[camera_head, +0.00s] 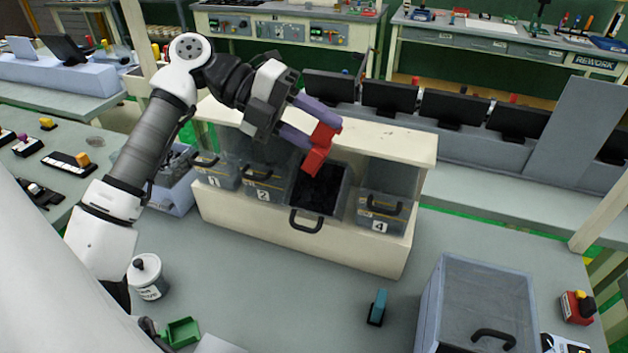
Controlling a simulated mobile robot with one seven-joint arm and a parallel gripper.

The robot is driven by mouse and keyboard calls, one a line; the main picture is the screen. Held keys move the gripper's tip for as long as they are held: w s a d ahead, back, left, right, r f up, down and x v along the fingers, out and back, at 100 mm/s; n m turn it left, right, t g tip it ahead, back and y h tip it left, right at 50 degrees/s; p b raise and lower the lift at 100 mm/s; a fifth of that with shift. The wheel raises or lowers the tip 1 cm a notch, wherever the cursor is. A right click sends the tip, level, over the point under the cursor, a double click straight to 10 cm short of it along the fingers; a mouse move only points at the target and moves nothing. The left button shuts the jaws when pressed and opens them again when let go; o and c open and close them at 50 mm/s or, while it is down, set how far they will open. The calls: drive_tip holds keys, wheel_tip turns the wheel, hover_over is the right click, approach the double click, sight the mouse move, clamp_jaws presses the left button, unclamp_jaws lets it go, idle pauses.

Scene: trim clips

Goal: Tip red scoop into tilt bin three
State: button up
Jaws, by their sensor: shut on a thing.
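My gripper (312,122) is shut on the red scoop (317,152), with purple fingers on it. The scoop hangs above the third bin, its lower end tilted down toward the bin. The third tilt bin (308,215) is tipped out open between bins 2 and 4 in the cream cabinet (300,250), its handle at the front. Dark contents show inside it. Its own number label cannot be seen. Whether the scoop holds anything cannot be told.
Bins 1 (213,178), 2 (262,190) and 4 (380,215) are upright. A clear grey container (478,290), a teal block (377,307), a white lidded jar (146,275) and a green scoop or tray (182,332) stand on the bench. The bench before the cabinet is mostly free.

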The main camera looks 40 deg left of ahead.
drive_tip(key=shift+d, duration=0.1)
drive_tip(key=y, duration=0.1)
drive_tip(key=d+f+g+y+b, duration=0.1)
drive_tip(key=y, duration=0.1)
drive_tip(key=w+d+y, duration=0.1)
drive_tip(key=shift+d+f+y+b, duration=0.15)
drive_tip(key=shift+d+y+b, duration=0.15)
drive_tip(key=shift+b, duration=0.1)
drive_tip(key=y, duration=0.1)
drive_tip(key=d+f+g+y, duration=0.1)
drive_tip(key=y, duration=0.1)
drive_tip(key=d+y+b, duration=0.1)
drive_tip(key=shift+w+d+f+g+y, duration=0.15)
drive_tip(key=shift+w+d+g+y, duration=0.15)
drive_tip(key=shift+w+g, duration=0.1)
wheel_tip(320, 180, up, 4)
drive_tip(key=g+y+p, duration=0.1)
drive_tip(key=y+p, duration=0.2)
drive_tip(key=shift+y, duration=0.3)
